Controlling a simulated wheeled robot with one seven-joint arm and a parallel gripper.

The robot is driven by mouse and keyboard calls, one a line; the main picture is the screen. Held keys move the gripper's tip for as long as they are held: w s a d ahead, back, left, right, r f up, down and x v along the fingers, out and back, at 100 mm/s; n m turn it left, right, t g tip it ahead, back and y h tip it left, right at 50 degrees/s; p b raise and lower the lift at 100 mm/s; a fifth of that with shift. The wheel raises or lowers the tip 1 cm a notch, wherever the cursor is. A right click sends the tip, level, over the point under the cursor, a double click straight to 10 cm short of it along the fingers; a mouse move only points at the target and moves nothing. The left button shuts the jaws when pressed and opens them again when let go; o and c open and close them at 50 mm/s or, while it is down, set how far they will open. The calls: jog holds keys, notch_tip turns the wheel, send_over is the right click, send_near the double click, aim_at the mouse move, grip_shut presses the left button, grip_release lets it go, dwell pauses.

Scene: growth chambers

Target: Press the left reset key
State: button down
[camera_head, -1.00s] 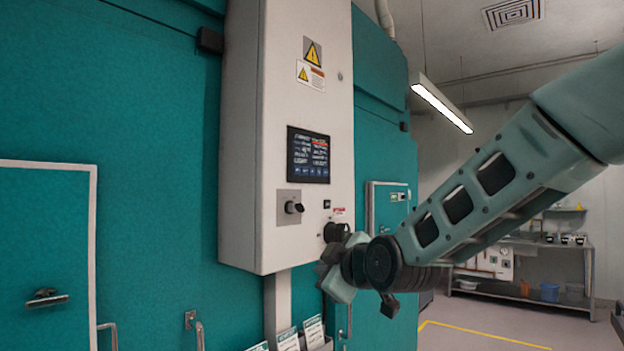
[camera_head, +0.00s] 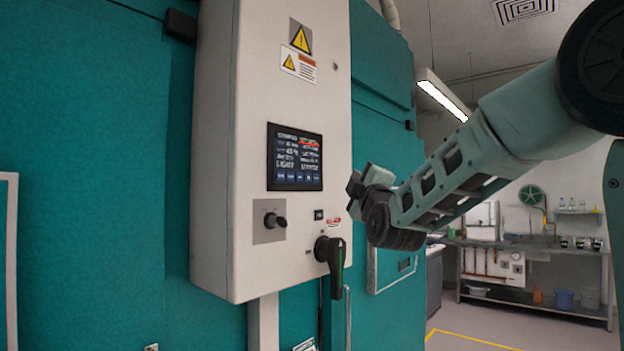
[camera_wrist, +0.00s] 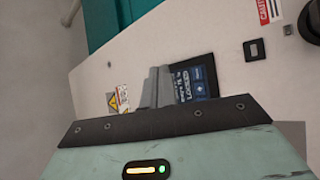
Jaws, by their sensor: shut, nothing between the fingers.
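A dark touchscreen (camera_head: 295,157) is set in the front of a pale control box; a row of small blue keys (camera_head: 296,177) runs along its bottom. Their labels are too small to read, so I cannot tell which is the left reset key. My gripper (camera_head: 357,184) is right of the screen in the head view, at about the height of its lower edge, apart from it in the picture. In the wrist view the closed fingers (camera_wrist: 156,87) point toward the panel and hide part of the screen (camera_wrist: 199,80). The gripper is shut and empty.
Below the screen are a selector knob (camera_head: 272,220), a small black switch (camera_head: 318,214) and a black rotary handle (camera_head: 330,262) that sticks out. Warning labels (camera_head: 299,50) are above. Teal chamber walls (camera_head: 85,180) flank the box. A shelf bench (camera_head: 535,270) stands far right.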

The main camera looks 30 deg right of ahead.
aim_at(316, 178)
jog(key=shift+w+a, duration=0.1)
jog(key=w+a+p, duration=0.3)
jog(key=w, duration=0.5)
dwell(0.4)
jog(key=shift+w, duration=0.15)
dwell(1.9)
jog(key=shift+w+a+b, duration=0.1)
jog(key=shift+w+b, duration=0.15)
jog(key=shift+b, duration=0.05)
jog(key=shift+w+a, duration=0.1)
jog(key=shift+w, duration=0.2)
dwell(0.6)
jog(key=shift+s, duration=0.15)
jog(key=shift+s+d+b, duration=0.25)
jog(key=shift+s+b, duration=0.3)
jog(key=shift+b, duration=0.1)
